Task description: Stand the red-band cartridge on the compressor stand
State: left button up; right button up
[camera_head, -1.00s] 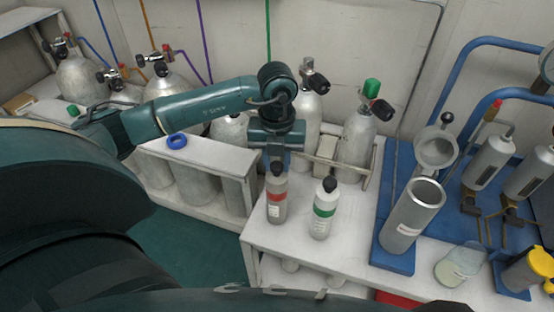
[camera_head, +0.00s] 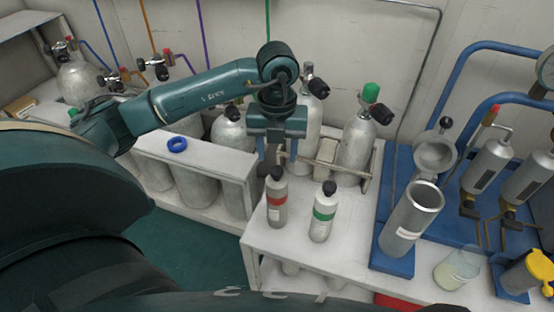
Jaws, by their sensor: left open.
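The red-band cartridge (camera_head: 277,208) stands upright on the white bench, a grey bottle with a black cap. The green-band cartridge (camera_head: 322,217) stands upright just right of it. My left gripper (camera_head: 278,162) is open, its fingers pointing down just above and behind the red-band cartridge's cap; I cannot tell whether they touch it. An open silver cylinder (camera_head: 411,222) stands on a blue base (camera_head: 392,262) at the right of the bench; I cannot tell whether this is the compressor stand. My right gripper is not in view.
Gas cylinders (camera_head: 357,145) stand behind the bench (camera_head: 290,248), near my gripper. A blue ring (camera_head: 177,144) lies on the rack at left. A clear jar (camera_head: 456,270) and a yellow-capped container (camera_head: 540,268) are at right. Bare bench lies in front of the cartridges.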

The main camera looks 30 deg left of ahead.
pick_arm(q)
notch_tip(320, 180, up, 7)
jog(key=s+d+f+m+g+h, duration=0.1)
jog(key=s+d+m+g+h, duration=0.1)
jog(key=s+d+h, duration=0.35)
jog(key=s+d+m+g+h, duration=0.1)
jog(key=s+d+h, duration=0.1)
jog(key=d, duration=0.6)
jog(key=s+d+f+m+g+h, duration=0.1)
jog(key=s+d+m+g+h, duration=0.1)
jog(key=s+d+h, duration=0.35)
jog(key=d+r+n+t+h, duration=0.5)
jog(key=d+r+n+h, duration=0.1)
jog(key=r+h, duration=0.35)
jog(key=w+a+f+n+t+y, duration=0.3)
jog(key=a+n+t+y, duration=0.15)
jog(key=n+t, duration=0.5)
jog(key=w+a+f+n+t+y, duration=0.2)
jog(key=a+f+n+t+y, duration=0.15)
jog(key=n+t+y, duration=0.45)
jog(key=s+a+f+n+g+y, duration=0.1)
jog(key=s+a+f+n+y, duration=0.1)
jog(key=f+n, duration=0.3)
jog(key=s+a+f+n+g+y, duration=0.2)
jog(key=s+a+f+n+y, duration=0.1)
jog(key=f, duration=0.4)
jog(key=shift+s+a+f+n+y+p, duration=0.2)
jog(key=shift+f+n+y+p, duration=0.2)
jog(key=shift+n, duration=0.45)
